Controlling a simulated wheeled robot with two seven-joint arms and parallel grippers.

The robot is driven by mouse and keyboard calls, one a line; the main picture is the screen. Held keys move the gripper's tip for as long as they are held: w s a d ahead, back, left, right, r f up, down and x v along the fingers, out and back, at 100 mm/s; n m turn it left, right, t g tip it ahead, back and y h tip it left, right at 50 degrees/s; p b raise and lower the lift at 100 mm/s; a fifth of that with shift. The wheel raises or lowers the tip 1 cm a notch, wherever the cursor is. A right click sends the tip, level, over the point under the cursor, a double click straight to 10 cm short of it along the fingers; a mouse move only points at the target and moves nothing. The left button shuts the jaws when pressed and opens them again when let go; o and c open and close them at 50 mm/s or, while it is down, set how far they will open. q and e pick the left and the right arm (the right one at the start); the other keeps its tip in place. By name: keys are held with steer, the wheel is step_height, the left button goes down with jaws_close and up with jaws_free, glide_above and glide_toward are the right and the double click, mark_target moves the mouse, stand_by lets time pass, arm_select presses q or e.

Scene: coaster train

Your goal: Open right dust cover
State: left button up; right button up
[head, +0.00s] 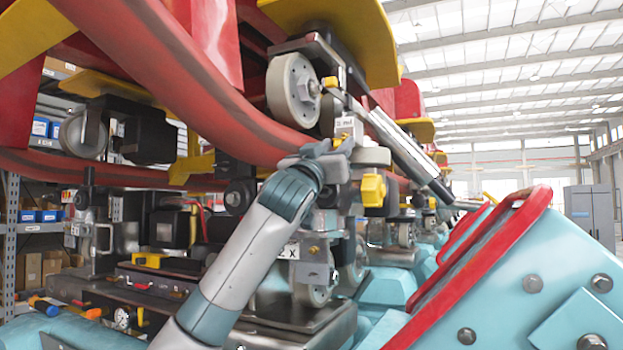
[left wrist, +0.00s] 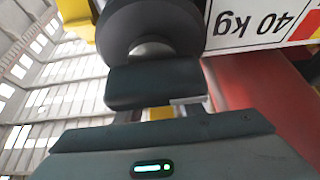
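I cannot pick out the right dust cover with certainty in either view. My left arm rises from the bottom, and my left gripper (head: 338,150) is up among the wheel parts, below the large grey wheel (head: 294,88). In the left wrist view a dark block (left wrist: 155,85) spans the front of the gripper. Whether it is the finger pads or something beyond them is unclear. My right gripper is not seen.
A red tube rail (head: 185,70) crosses the upper left. A turquoise body with a red rim (head: 480,255) fills the right. A white "40 kg" label (left wrist: 262,22) and a dark round part (left wrist: 150,25) are close to my left wrist. Shelves stand at the far left.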

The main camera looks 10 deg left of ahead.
arm_select(q)
steer(key=b+v, duration=0.8)
steer(key=v, duration=0.7)
steer(key=shift+s+f+b, duration=0.15)
steer(key=shift+s+b, duration=0.1)
steer(key=shift+b, duration=0.1)
steer(key=shift+a, duration=0.1)
steer(key=shift+g, duration=0.7)
steer(key=p+x, duration=0.4)
steer(key=x, duration=0.1)
steer(key=r+p+x, duration=0.1)
steer(key=p+x, duration=0.3)
steer(key=x, duration=0.1)
steer(key=p+x, duration=0.4)
steer(key=x, duration=0.1)
steer(key=shift+a+r+p, duration=0.1)
steer(key=shift+r+p, duration=0.3)
steer(key=shift+r, duration=0.15)
steer(key=shift+w+d+r+p, duration=0.1)
steer(key=shift+w+d+p, duration=0.1)
steer(key=shift+w, duration=0.15)
steer(key=shift+w+d+r+p, duration=0.1)
steer(key=shift+w+p, duration=0.1)
steer(key=shift+w, duration=0.1)
steer(key=shift+a+f, duration=0.1)
